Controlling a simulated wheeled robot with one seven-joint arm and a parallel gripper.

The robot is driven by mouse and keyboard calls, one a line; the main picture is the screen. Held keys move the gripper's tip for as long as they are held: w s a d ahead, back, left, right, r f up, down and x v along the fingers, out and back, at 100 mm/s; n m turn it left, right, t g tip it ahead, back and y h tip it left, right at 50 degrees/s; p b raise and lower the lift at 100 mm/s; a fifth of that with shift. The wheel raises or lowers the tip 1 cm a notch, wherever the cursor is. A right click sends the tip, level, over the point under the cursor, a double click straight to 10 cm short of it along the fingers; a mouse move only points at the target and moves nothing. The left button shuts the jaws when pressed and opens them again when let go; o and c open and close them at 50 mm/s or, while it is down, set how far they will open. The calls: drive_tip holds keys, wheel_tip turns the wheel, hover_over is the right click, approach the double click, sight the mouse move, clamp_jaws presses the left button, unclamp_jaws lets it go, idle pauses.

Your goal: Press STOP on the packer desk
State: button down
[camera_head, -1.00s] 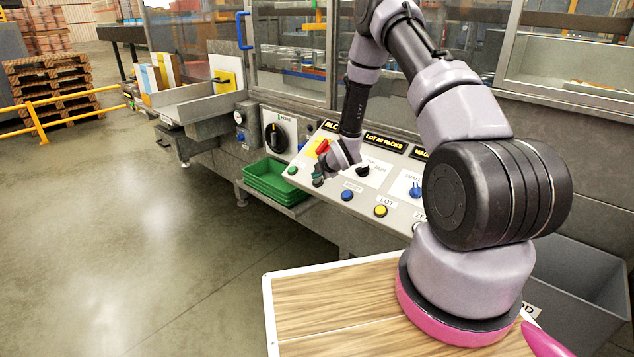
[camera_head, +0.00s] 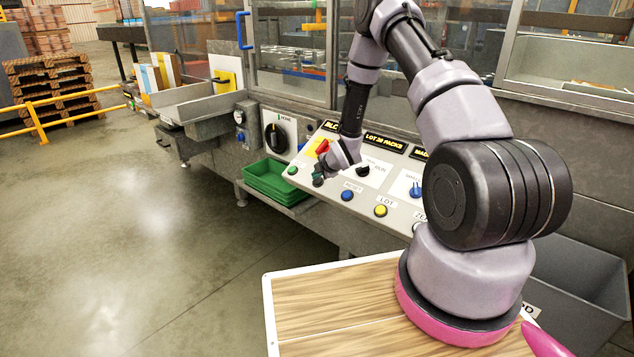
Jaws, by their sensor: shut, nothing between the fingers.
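The packer desk (camera_head: 386,184) is a sloped light panel with several buttons and knobs. My gripper (camera_head: 318,181) is shut and empty, its tip low over the left part of the panel. It covers a button there, so I cannot read that button's label or tell whether the tip touches it. A green button (camera_head: 292,170) sits just left of my gripper. A red switch (camera_head: 322,147) on a yellow plate is just above it. A blue button (camera_head: 347,195) and a yellow button (camera_head: 380,211) lie to the right. No STOP label is readable.
Green trays (camera_head: 268,184) sit left of the desk, below a black rotary switch (camera_head: 275,138). A glazed machine guard (camera_head: 290,60) stands behind the panel. A grey bin (camera_head: 575,285) is at the lower right. The floor at left is clear.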

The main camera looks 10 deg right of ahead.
idle(0.3)
drive_tip(key=shift+w+d+f, duration=0.1)
drive_tip(key=shift+d+f, duration=0.05)
drive_tip(key=shift+f, duration=0.2)
drive_tip(key=shift+w+d+f, duration=0.2)
drive_tip(key=shift+f, duration=0.15)
idle(0.8)
drive_tip(key=shift+s+r, duration=0.1)
drive_tip(key=shift+r, duration=0.05)
drive_tip(key=shift+s+a+r, duration=0.2)
drive_tip(key=shift+a+r, duration=0.15)
drive_tip(key=shift+r, duration=0.2)
drive_tip(key=shift+s+a+r, duration=0.25)
drive_tip(key=shift+a+r, duration=0.1)
drive_tip(key=shift+r, duration=0.4)
drive_tip(key=shift+s+a+r, duration=0.25)
drive_tip(key=shift+a+r, duration=0.05)
drive_tip(key=shift+r, duration=0.4)
drive_tip(key=shift+s+a+r, duration=0.25)
drive_tip(key=shift+a+r, duration=0.1)
drive_tip(key=shift+r, duration=0.4)
